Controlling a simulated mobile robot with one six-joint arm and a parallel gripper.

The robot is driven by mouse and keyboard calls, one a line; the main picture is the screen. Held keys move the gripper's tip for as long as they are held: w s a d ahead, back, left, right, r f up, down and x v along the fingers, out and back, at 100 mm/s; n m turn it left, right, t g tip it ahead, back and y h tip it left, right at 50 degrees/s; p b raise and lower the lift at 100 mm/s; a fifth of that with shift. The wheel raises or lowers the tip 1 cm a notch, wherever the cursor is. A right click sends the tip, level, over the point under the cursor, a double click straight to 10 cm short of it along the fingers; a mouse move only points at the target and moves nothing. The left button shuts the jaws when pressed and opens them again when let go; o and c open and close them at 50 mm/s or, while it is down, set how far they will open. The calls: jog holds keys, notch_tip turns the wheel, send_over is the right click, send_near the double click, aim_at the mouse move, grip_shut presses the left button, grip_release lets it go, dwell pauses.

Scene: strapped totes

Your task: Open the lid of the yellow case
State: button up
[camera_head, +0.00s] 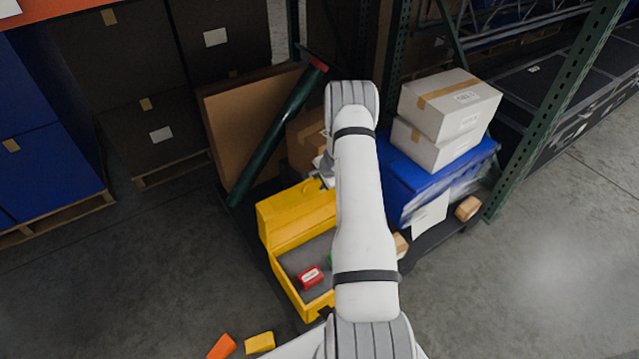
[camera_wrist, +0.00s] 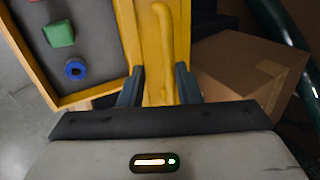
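The yellow case (camera_head: 289,286) stands on the dark cart with its lid (camera_head: 297,212) raised at the back, so its grey inside shows. A red item (camera_head: 310,278) lies in it; a green block (camera_wrist: 59,34) and a blue ring (camera_wrist: 75,69) show inside in the wrist view. My gripper (camera_wrist: 158,84) is at the raised lid, its two fingers apart, with the yellow lid and its bar-like handle (camera_wrist: 166,30) showing between and beyond them. I cannot tell whether the fingers touch it. My arm hides part of the case in the head view.
A blue tote (camera_head: 405,180) with white boxes (camera_head: 450,105) on top stands right of the case. A cardboard box (camera_wrist: 245,65) and a dark green tube (camera_head: 275,140) are behind. Orange (camera_head: 222,347) and yellow (camera_head: 260,342) blocks lie in front. Floor at left is clear.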

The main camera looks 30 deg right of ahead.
jog(key=v, duration=0.6)
jog(key=shift+b, duration=0.35)
jog(key=s+a+r+n+y, duration=0.1)
jog(key=s+a+r+n, duration=0.35)
jog(key=a+r, duration=0.65)
jog(key=s+a+r+n+y, duration=0.1)
jog(key=s+a+r+n, duration=0.4)
jog(key=r, duration=1)
jog(key=s+a+r+n, duration=0.2)
jog(key=s+a+r, duration=0.1)
jog(key=s, duration=0.5)
jog(key=s+a+r+n+g+h, duration=0.1)
jog(key=s+a+r+n, duration=0.2)
jog(key=s, duration=0.5)
jog(key=s+a+r+n+g+h, duration=0.1)
jog(key=s+a+r+n, duration=0.1)
jog(key=s, duration=0.6)
jog(key=shift+s+a+r+n, duration=0.35)
jog(key=shift+a+r, duration=0.45)
jog(key=shift+a, duration=0.35)
